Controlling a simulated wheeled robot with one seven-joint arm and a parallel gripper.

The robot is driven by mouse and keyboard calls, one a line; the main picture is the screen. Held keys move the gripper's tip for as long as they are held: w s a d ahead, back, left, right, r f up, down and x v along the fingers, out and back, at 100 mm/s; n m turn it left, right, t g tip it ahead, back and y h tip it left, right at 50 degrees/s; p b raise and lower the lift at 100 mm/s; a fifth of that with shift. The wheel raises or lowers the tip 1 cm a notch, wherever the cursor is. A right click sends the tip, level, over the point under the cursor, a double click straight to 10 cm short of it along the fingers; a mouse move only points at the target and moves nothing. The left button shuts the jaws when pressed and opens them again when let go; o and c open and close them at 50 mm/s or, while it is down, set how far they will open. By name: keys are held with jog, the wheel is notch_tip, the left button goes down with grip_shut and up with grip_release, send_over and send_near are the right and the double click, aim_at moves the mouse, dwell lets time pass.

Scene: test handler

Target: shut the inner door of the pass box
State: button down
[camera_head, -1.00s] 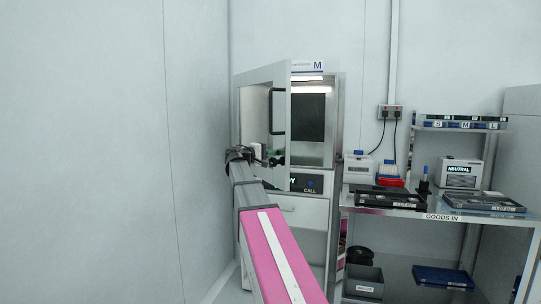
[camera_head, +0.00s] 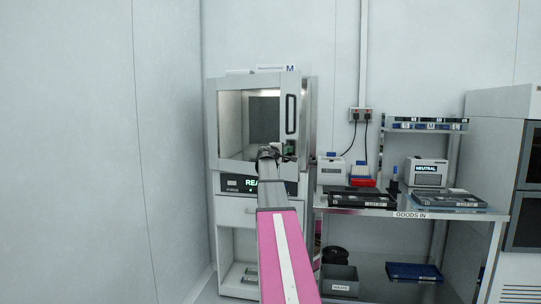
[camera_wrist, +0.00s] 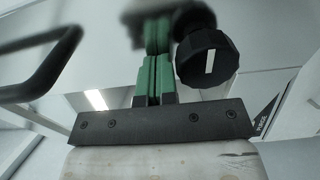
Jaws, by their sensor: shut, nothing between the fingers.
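The pass box (camera_head: 309,120) stands against the back wall. Its inner door (camera_head: 223,130) is a pale frame with a clear pane and a black upright handle (camera_head: 291,114) at its right side. The door lies across the front, nearly or fully closed; I cannot tell whether a gap is left. My gripper (camera_head: 289,149) is at the door's lower right, below the handle. In the wrist view its green fingers (camera_wrist: 155,75) are together and empty, close to a shiny surface that mirrors them; contact is unclear. A black knob (camera_wrist: 207,58) is beside them, and the handle (camera_wrist: 40,65) is at left.
A lit panel (camera_head: 240,183) is below the door, partly hidden by my arm. A goods-in bench (camera_head: 375,211) with cassettes and small boxes stands close on the right. A wall is at left, with clear space before it.

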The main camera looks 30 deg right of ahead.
aim_at(292, 151)
jog(key=w+d+n+t, duration=0.1)
jog(key=w+d, duration=0.7)
jog(key=d, duration=0.3)
jog(key=shift+w+d+y, duration=0.2)
jog(key=shift+d+y, duration=0.1)
jog(key=shift+y, duration=0.1)
jog(key=s+a, duration=0.5)
jog(key=s, duration=0.2)
jog(key=s+a, duration=0.3)
jog(key=s, duration=0.1)
jog(key=shift+a, duration=0.35)
jog(key=s+a+f+m+g+y, duration=0.1)
jog(key=s+a+f+m+y, duration=0.1)
jog(key=a+f, duration=0.75)
jog(key=s+a+f+m+g+y, duration=0.1)
jog(key=s+a+f+g+y, duration=0.15)
jog(key=a+f, duration=0.7)
jog(key=s+a+f+m+g+y, duration=0.1)
jog(key=s+a+f+m+y, duration=0.3)
jog(key=f, duration=1)
jog(key=s+a+f+g+y, duration=0.2)
jog(key=s+a+f+g, duration=0.1)
jog(key=s+a+f, duration=0.7)
jog(key=s+a+f+g+y, duration=0.3)
jog(key=s+a+f, duration=0.8)
jog(key=a, duration=0.5)
jog(key=shift+m+y, duration=0.3)
jog(key=shift+y, duration=0.05)
